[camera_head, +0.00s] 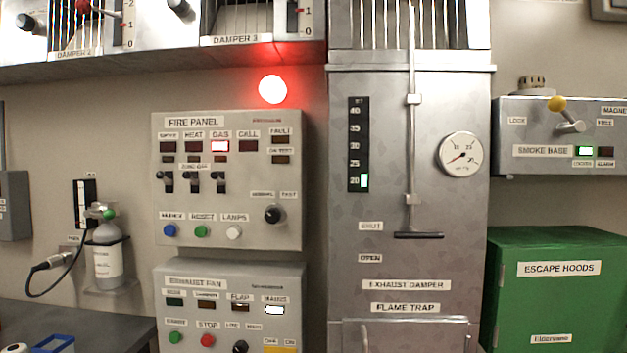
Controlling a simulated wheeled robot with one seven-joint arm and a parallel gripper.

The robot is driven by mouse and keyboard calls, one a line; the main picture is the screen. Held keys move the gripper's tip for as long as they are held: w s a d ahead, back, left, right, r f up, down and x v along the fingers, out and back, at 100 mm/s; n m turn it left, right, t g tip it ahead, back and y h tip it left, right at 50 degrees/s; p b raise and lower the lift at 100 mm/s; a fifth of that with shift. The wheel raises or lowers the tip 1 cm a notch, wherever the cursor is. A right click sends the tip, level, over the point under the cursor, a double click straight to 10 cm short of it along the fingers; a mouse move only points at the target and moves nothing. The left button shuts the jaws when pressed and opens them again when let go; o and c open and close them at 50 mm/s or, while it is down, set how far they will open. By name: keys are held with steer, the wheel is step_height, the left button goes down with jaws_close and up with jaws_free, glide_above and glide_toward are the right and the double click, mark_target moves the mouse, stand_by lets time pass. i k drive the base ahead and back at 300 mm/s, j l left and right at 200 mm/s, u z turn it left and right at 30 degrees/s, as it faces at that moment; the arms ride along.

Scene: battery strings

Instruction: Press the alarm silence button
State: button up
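The fire panel (290,170) is a grey box on the wall, left of centre. Along its bottom row are a blue button (170,231), a green button (201,231) and a white button (234,232). The small label above the blue button seems to read SILENCE; the others read RESET and LAMPS. The GAS lamp (220,146) on the panel is lit red. A round red beacon (273,89) glows above the panel. My gripper is not in view, and nothing covers the buttons.
The exhaust fan panel (230,333) sits just below the fire panel. A gas cylinder (107,258) with a hose stands to the left above a dark counter (110,321). The metal exhaust damper cabinet (410,265) and green escape hoods box (560,300) are to the right.

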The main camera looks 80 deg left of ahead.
mark_target(170, 230)
steer(key=u, duration=2.85)
